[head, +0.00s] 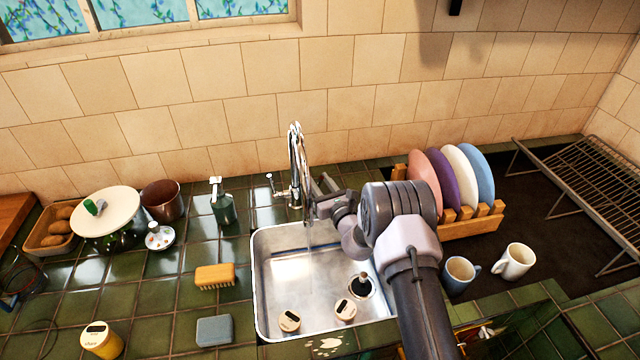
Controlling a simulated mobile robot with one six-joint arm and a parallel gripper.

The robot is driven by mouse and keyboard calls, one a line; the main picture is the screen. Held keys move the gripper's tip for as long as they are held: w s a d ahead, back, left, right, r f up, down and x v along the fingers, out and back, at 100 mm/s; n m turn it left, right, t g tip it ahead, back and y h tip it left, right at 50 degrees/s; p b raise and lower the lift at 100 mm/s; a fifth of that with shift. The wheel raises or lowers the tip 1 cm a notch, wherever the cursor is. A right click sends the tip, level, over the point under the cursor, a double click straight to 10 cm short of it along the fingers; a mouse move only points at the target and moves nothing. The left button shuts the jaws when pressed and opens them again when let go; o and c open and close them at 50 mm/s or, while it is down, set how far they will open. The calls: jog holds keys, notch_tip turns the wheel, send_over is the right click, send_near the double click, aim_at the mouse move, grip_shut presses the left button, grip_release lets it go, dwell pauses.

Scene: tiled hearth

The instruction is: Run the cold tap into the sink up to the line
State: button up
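The steel sink (285,255) is set in the green tiled counter. The chrome tap (297,150) rises behind it, its spout arching over the basin. A small tap handle (271,184) stands left of the spout. My gripper (318,192) is at the tap's right side, beside the base of the spout; its fingers are small and partly hidden, so I cannot tell whether they touch a handle. A faint pale streak (308,238) below the spout looks like a thin stream of water. A dark-knobbed plug (363,279) is at the drain. No fill line or water level can be made out.
A soap dispenser (222,203), brush (214,276) and grey sponge (214,330) are left of the sink. A plate rack (470,227) and mugs (516,260) stand right, near my arm. A wire rack (590,185) is far right.

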grip_shut()
dwell(1.4)
